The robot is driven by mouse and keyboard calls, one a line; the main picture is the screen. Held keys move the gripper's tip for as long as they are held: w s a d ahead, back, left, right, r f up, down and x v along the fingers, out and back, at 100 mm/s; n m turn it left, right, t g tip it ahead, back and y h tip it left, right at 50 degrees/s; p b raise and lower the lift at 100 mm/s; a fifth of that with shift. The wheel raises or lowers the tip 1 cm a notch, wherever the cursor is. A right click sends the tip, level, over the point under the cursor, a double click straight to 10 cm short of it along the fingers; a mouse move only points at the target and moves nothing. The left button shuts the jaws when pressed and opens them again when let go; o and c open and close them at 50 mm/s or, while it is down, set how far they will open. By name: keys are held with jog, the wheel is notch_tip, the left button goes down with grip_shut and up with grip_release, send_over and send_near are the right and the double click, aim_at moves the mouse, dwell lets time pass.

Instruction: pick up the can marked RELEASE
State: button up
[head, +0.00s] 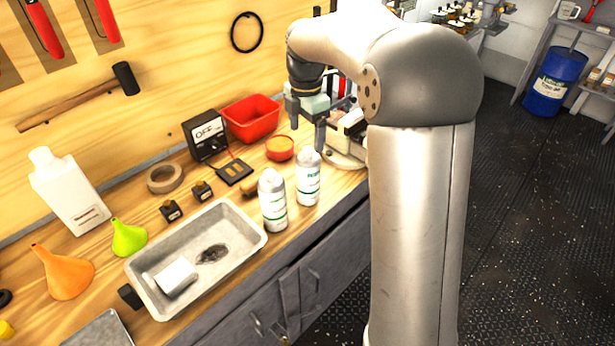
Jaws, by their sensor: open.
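Two similar pale cans with green-marked labels stand upright side by side at the front edge of the wooden bench. The left can (273,203) is a little nearer, and the right can (308,178) stands just behind it to the right. The print on both labels is too small for me to read surely, so I cannot tell which is marked RELEASE. My gripper (306,134) is open, fingers pointing down, and appears just above the right can in the picture. Nothing shows between its fingers. Its exact distance from the can is unclear.
An orange-lidded tub (280,148), red bin (251,118), meter (205,136) and tape roll (165,178) stand behind. Equipment (346,150) sits close right of the right can. A blue drum (555,82) stands far off.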

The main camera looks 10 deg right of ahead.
aim_at(308, 158)
notch_tip(308, 158, down, 3)
jog(key=shift+f, duration=0.15)
jog(key=shift+s+d+f+p, duration=0.1)
jog(key=shift+f+p, duration=0.3)
jog(key=shift+f, duration=0.95)
jog(key=shift+s+d+f+p, duration=0.1)
jog(key=shift+f+p, duration=0.25)
jog(key=shift+f, duration=1)
jog(key=shift+r, duration=0.1)
jog(key=c, duration=1.7)
